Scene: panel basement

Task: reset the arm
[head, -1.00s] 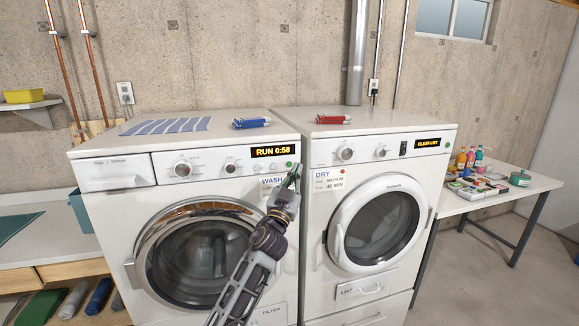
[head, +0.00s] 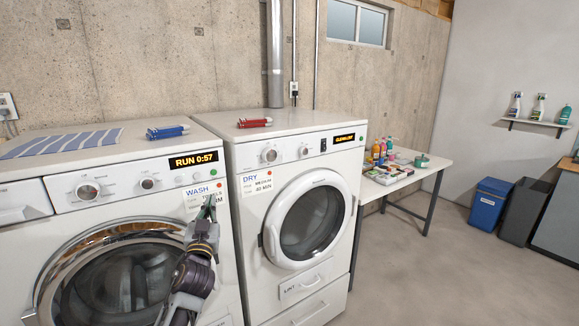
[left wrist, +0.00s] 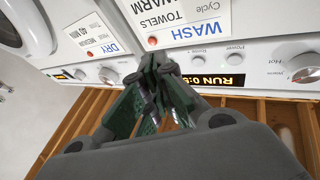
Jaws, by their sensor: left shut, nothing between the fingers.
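My left gripper (head: 208,208) is shut and empty in front of the washer (head: 110,222), just below its control panel near the WASH card (head: 204,192). The left wrist view also shows the left gripper (left wrist: 157,62), its dark green fingers together, with the WASH card (left wrist: 200,25) and the washer's display (left wrist: 213,80) beyond. I cannot tell whether the fingertips touch the washer front. The washer display reads RUN 0:57. My right gripper is not in view.
The dryer (head: 300,150) stands right of the washer, its door closed and display reading CLEAN LINT. A table (head: 437,163) with bottles and boxes stands further right. A blue bin (head: 488,203) and a dark bin (head: 524,212) stand by the right wall. Open floor lies between.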

